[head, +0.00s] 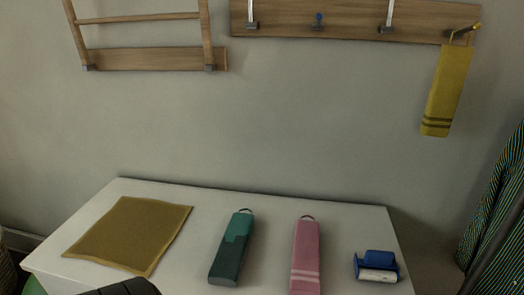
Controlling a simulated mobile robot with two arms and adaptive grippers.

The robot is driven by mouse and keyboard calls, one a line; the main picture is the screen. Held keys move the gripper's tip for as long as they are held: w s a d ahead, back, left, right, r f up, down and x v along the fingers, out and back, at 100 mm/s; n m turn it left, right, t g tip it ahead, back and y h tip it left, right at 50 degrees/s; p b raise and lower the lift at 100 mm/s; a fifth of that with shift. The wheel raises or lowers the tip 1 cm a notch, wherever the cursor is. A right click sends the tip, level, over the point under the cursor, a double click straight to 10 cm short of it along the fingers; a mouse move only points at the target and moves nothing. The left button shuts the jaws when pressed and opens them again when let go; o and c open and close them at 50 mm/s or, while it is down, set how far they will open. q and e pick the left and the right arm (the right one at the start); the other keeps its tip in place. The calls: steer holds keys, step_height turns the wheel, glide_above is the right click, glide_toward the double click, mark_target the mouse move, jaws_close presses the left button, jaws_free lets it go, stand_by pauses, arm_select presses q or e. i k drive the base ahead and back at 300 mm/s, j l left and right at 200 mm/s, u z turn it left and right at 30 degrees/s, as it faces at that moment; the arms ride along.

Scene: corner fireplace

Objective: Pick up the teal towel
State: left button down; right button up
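The teal towel (232,250) lies folded into a long narrow strip on the white tabletop (190,268), near its middle. A small dark loop sticks out at its far end, and its near part is a darker teal. Nothing touches it. No fingers of my left or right gripper show. A dark rounded shape at the bottom edge, left of the towel, may be part of my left arm.
A mustard cloth (130,236) lies flat to the left; a pink towel (305,255) and a blue-and-white object (377,266) lie to the right. A yellow towel (448,90) hangs from the wooden hook rail (345,24). Narrow bare gaps separate the tabletop things.

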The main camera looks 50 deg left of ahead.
mark_target(225, 270)
steer(key=u, duration=1.8)
